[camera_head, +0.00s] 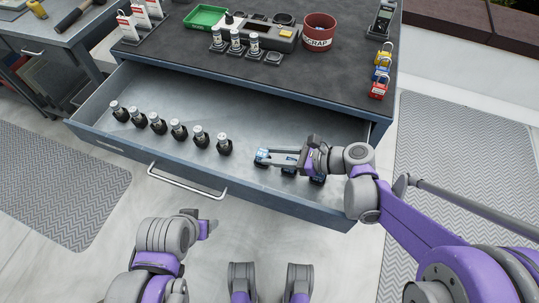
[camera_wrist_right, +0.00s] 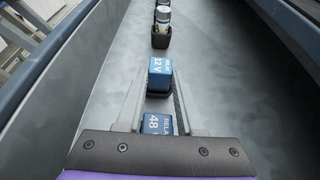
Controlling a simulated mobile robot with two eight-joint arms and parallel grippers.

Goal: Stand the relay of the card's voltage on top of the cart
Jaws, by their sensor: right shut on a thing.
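The cart's dark top (camera_head: 180,52) lies above its open grey drawer (camera_head: 245,104). My right gripper (camera_head: 272,157) reaches into the drawer's right part, its fingers shut on a blue relay (camera_head: 262,155). In the right wrist view this relay reads 12 V (camera_wrist_right: 160,72) and sits between the fingertips; whether it touches the drawer floor I cannot tell. A blue 48 V relay (camera_wrist_right: 158,124) shows nearer the palm, partly hidden. Another blue relay (camera_head: 317,181) lies under the right gripper. My left arm's end (camera_head: 207,228) is low in front of the drawer; its fingers are not clear.
A row of several black-based fuses (camera_head: 178,130) stands in the drawer's left part. On the top are a red scrap bin (camera_head: 319,33), a green tray (camera_head: 204,17), cylinders on stands (camera_head: 236,42), padlocks (camera_head: 380,74) and red-white tags (camera_head: 128,25). The top's front middle is clear.

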